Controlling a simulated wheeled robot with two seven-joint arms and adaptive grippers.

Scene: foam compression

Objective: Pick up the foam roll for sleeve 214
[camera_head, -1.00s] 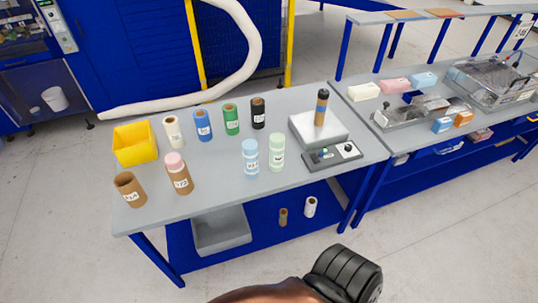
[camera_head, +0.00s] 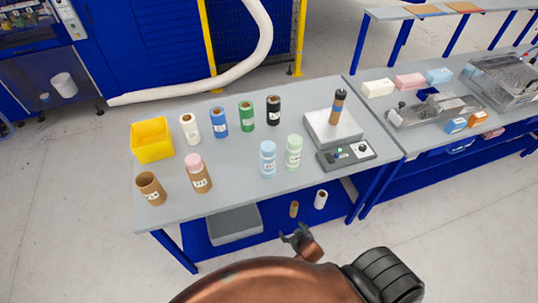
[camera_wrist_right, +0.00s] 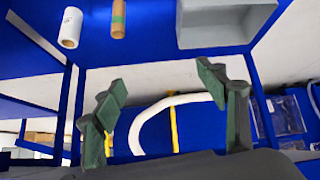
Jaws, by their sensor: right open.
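A brown cardboard sleeve (camera_head: 151,187) stands empty at the table's front left; its label is too small to read surely. Beside it, another brown sleeve (camera_head: 198,176) has pink foam in its top. A light blue roll (camera_head: 268,158) and a light green roll (camera_head: 293,152) stand front centre. White (camera_head: 190,128), blue (camera_head: 219,122), green (camera_head: 246,116) and black (camera_head: 273,110) rolls stand behind. I cannot tell which foam belongs to sleeve 214. My right gripper (camera_head: 298,238) is open and empty before the table's front edge; its spread fingers show in the wrist view (camera_wrist_right: 162,82). My left gripper is out of view.
A yellow bin (camera_head: 152,141) stands at the table's back left. A scale-like plate (camera_head: 320,128) with a brown cylinder and a control box (camera_head: 346,156) are at right. Below the table are a grey bin (camera_head: 235,225), a brown roll (camera_head: 294,209) and a white roll (camera_head: 320,199).

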